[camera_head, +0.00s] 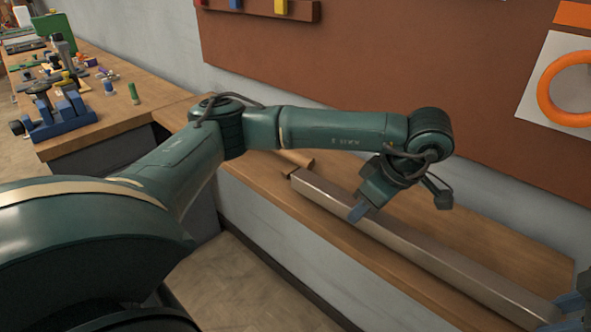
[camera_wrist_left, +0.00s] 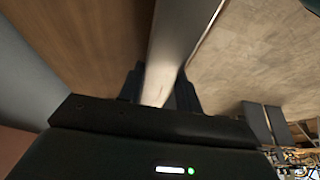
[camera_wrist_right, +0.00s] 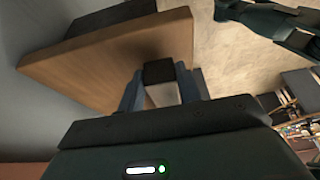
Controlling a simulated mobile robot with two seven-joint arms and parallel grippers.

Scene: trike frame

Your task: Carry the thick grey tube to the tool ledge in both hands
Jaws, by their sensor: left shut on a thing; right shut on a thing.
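The thick grey tube (camera_head: 430,260) is a long square bar lengthwise over the wooden ledge (camera_head: 285,214) in the head view. I cannot tell whether it touches the wood. My left gripper (camera_head: 358,212) is shut on it, some way in from its left end. In the left wrist view the tube (camera_wrist_left: 180,38) runs between the fingers (camera_wrist_left: 161,90). My right gripper (camera_head: 574,302), partly cut off at the lower right, is shut on the tube near its other end. The right wrist view shows the tube (camera_wrist_right: 163,95) with a black end between the fingers (camera_wrist_right: 160,92).
A brown board (camera_head: 400,70) hangs on the wall behind, with an orange ring (camera_head: 570,88) on a white panel. Open floor (camera_head: 262,285) lies in front of the ledge.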

